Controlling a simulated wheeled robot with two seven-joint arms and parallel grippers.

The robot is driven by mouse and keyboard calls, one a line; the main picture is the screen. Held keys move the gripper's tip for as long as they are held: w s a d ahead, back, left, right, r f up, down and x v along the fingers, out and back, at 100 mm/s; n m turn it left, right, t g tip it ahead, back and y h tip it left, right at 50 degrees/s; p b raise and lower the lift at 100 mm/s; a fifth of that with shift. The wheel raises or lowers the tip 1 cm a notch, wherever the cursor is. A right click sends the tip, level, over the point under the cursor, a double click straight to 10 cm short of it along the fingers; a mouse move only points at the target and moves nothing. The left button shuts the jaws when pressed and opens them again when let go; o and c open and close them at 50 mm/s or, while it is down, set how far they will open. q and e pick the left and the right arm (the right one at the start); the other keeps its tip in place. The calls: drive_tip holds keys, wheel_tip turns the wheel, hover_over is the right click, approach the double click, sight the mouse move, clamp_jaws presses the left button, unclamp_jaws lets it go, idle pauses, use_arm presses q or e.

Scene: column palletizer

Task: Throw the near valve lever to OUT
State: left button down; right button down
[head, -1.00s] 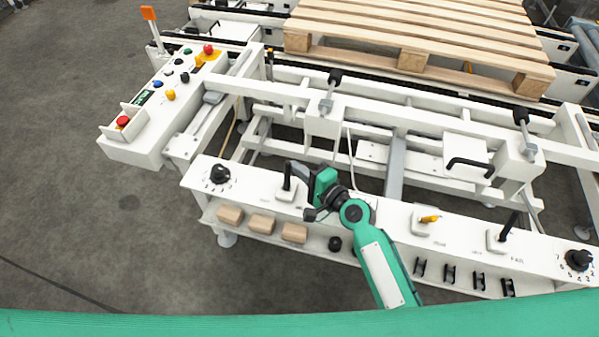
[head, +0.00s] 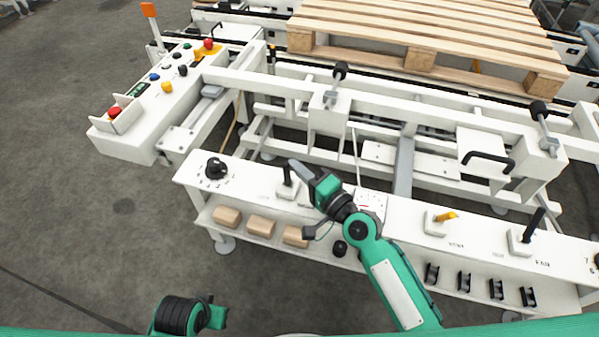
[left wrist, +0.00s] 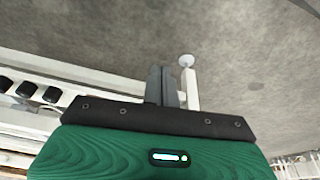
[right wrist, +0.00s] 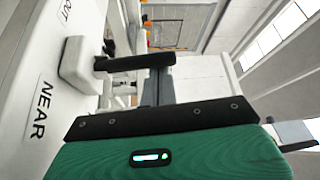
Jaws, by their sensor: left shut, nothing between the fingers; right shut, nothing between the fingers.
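The near valve lever (head: 287,175) is a black handle on a white block on the front panel (head: 400,222). It stands roughly upright in the head view. In the right wrist view the lever (right wrist: 135,62) sticks out from its block beside the labels NEAR and OUT. My right gripper (head: 297,168) is shut and empty, its fingers close beside the lever's right side. In the right wrist view the lever overlaps the fingertips; I cannot tell if they touch. My left gripper (left wrist: 162,84) is shut and empty over the floor; part of its arm shows at the head view's bottom.
A second black lever (head: 533,225) stands at the panel's right, with a yellow switch (head: 446,216) left of it. A black knob (head: 216,168) sits at the panel's left end. Wooden blocks (head: 261,225) lie on the shelf below. A pallet (head: 420,40) is behind.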

use_arm(q)
wheel_tip(320, 180, up, 7)
drive_tip(key=s+t+b, duration=0.1)
drive_tip(key=b, duration=0.2)
use_arm(e)
drive_tip(key=shift+s+a+f+n+y, duration=0.2)
drive_tip(key=shift+s+n+y, duration=0.25)
drive_tip(key=shift+n, duration=0.35)
drive_tip(key=n+b, duration=0.1)
drive_tip(key=b, duration=0.1)
drive_tip(key=shift+s+t+y+b, duration=0.3)
drive_tip(key=shift+s+y+b, duration=0.05)
drive_tip(key=shift+b, duration=0.05)
use_arm(q)
drive_tip(key=w+d+f+t+h, duration=0.1)
drive_tip(key=w+d+t+h, duration=0.2)
drive_tip(key=d, duration=0.3)
drive_tip(key=shift+w+d+f+m+t+b, duration=0.3)
drive_tip(key=shift+w+d+f+m+t, duration=0.1)
drive_tip(key=shift+w+t, duration=0.45)
use_arm(e)
drive_tip(key=shift+s+n, duration=0.1)
drive_tip(key=shift+n, duration=0.3)
